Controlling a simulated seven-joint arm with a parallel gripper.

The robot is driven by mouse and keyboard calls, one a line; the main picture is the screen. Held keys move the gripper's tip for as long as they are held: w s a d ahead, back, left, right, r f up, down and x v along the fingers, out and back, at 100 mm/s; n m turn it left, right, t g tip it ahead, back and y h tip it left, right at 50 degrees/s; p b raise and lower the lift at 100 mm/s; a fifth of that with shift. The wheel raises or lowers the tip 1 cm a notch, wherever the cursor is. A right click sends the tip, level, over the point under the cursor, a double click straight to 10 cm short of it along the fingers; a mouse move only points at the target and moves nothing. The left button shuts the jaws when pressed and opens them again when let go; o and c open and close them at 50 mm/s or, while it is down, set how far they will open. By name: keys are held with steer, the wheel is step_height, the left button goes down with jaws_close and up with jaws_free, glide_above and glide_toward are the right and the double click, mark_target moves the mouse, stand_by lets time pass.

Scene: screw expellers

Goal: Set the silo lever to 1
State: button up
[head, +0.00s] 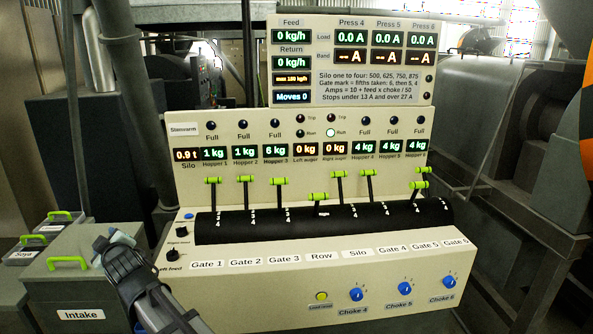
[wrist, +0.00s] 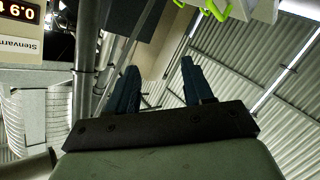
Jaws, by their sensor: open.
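The silo lever (head: 339,174) is the fifth lever from the left on the cream control panel, with a green handle on a dark stem. It stands raised, above the drum's "Silo" label (head: 357,253); the low digits 3 and 4 show below it, and its exact setting cannot be read. My gripper (head: 122,238) is at the lower left, beside the panel's left end and above the Intake box, well away from the lever. In the wrist view its two dark fingers (wrist: 160,85) are apart with nothing between them.
The row lever (head: 318,196) stands close left of the silo lever, and the gate 4 lever (head: 367,172) close right. Blue choke knobs (head: 356,294) sit on the lower front. Space before the panel looks clear.

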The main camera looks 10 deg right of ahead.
steer(key=w+d+r+n+t+h, duration=0.1)
steer(key=d+r, duration=0.1)
steer(key=r, duration=0.4)
steer(key=w+d+r+n+t, duration=0.1)
steer(key=w+d+r, duration=0.1)
steer(key=r, duration=0.4)
steer(key=w+d+r+m+g+h, duration=0.25)
steer(key=w+d+m+h, duration=0.55)
steer(key=w+d+m, duration=0.85)
steer(key=m+g, duration=1)
steer(key=m, duration=0.8)
glide_toward(339, 172)
steer(key=shift+t+h, duration=0.25)
steer(key=shift+h, duration=0.05)
steer(key=f, duration=0.3)
steer(key=w+f, duration=0.1)
steer(key=f, duration=0.5)
steer(key=shift+w+a, duration=0.15)
steer(key=shift+w, duration=0.15)
steer(key=shift+c, duration=0.2)
steer(key=shift+w+r, duration=0.1)
jaws_close()
